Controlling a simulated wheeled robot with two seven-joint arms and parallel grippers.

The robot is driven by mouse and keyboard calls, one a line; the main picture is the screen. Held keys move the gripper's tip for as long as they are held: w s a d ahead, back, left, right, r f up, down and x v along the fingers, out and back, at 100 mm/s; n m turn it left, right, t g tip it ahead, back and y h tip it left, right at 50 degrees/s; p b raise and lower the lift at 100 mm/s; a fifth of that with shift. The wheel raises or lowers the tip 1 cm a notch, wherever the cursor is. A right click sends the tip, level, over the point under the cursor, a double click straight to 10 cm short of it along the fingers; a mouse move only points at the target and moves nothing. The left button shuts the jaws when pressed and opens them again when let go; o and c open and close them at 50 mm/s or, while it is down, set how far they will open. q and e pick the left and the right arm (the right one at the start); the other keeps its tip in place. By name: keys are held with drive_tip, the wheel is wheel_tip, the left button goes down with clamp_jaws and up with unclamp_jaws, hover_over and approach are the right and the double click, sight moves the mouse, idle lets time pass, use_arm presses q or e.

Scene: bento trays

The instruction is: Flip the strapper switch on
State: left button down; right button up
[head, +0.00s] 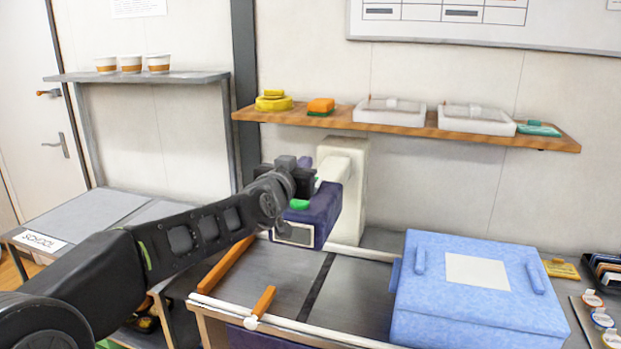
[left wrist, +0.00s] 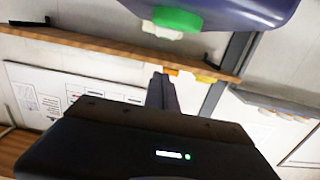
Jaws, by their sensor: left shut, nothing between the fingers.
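The strapper has a dark purple head (head: 325,212) on a cream column (head: 352,195), at the back of the grey bench. A bright green piece, likely its switch (head: 299,204), shows on the purple head just below my gripper. In the left wrist view the green piece (left wrist: 177,20) sits on a white base against the purple body (left wrist: 230,12) at the top. My left gripper (head: 306,178) is shut and empty, in front of the strapper head and hiding part of it. The fingers also show in the left wrist view (left wrist: 163,92). Whether they touch the switch, I cannot tell.
A large blue box (head: 478,312) stands on the bench, right of the strapper. A wooden shelf (head: 400,127) with trays and small food pieces hangs behind. Orange bars (head: 263,300) edge the bench's left part. The grey surface (head: 350,295) between is clear.

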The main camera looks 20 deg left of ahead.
use_arm(q)
drive_tip(key=w, duration=0.4)
drive_tip(key=shift+f, duration=0.15)
drive_tip(key=shift+w+f, duration=0.2)
drive_tip(key=shift+f, duration=0.4)
drive_tip(key=shift+w+f, duration=0.15)
drive_tip(key=shift+f, duration=0.45)
drive_tip(key=shift+w+d+f, duration=0.15)
drive_tip(key=shift+f, duration=0.6)
